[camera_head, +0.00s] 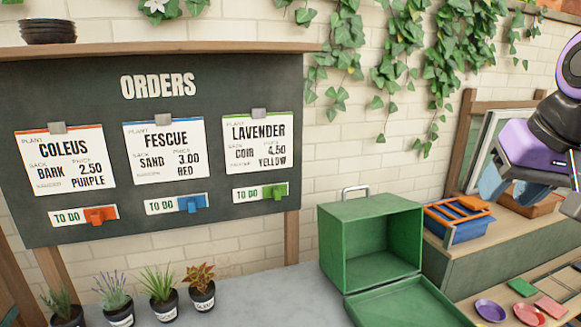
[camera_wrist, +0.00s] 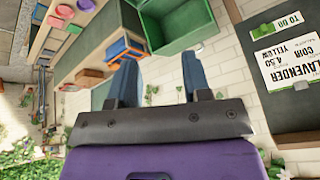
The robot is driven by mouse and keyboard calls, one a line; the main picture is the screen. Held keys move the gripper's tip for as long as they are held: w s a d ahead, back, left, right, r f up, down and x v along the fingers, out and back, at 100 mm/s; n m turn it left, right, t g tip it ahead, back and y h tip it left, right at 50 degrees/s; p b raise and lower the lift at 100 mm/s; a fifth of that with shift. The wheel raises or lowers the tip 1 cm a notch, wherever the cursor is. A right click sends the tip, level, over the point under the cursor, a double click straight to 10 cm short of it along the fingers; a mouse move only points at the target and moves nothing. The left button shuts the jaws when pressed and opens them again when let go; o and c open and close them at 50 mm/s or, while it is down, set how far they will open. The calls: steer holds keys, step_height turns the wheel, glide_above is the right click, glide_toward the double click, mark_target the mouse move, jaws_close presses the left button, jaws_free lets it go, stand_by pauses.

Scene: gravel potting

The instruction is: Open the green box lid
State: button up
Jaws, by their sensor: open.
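The green box (camera_head: 370,240) stands on the grey counter in the head view, with a metal handle on top. Its front is open and its inside looks empty. The green lid (camera_head: 410,305) is folded down in front of it, lying nearly flat at the picture's bottom edge, partly cut off. My gripper (camera_head: 508,190) is up at the right, above and apart from the box and lid, its fingers spread and empty. In the wrist view, the box (camera_wrist: 183,35) shows upside down at the top, beyond the gripper's two blue fingers (camera_wrist: 160,65).
An orders board (camera_head: 160,145) hangs at the left with several cards. Potted plants (camera_head: 157,290) stand below it. A blue crate with an orange rack (camera_head: 460,218) is right of the box. Coloured saucers (camera_head: 490,310) lie at the lower right. Ivy (camera_head: 400,60) hangs on the brick wall.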

steer(key=s+f+n, duration=0.2)
steer(key=s+f, duration=0.1)
steer(key=s, duration=0.4)
steer(key=w+r+m, duration=0.2)
steer(key=w+r, duration=0.1)
steer(key=w, duration=0.4)
steer(key=w+r+m, duration=0.2)
steer(key=w+r, duration=0.1)
steer(key=w, duration=0.5)
steer(key=m+g+y, duration=0.1)
steer(key=m, duration=0.9)
glide_above(358, 187)
steer(key=s+d, duration=0.1)
steer(key=s, duration=0.3)
step_height(358, 187, down, 17)
steer(key=x, duration=1.1)
steer(key=shift+d+f, duration=0.15)
steer(key=shift+f, duration=0.05)
jaws_close()
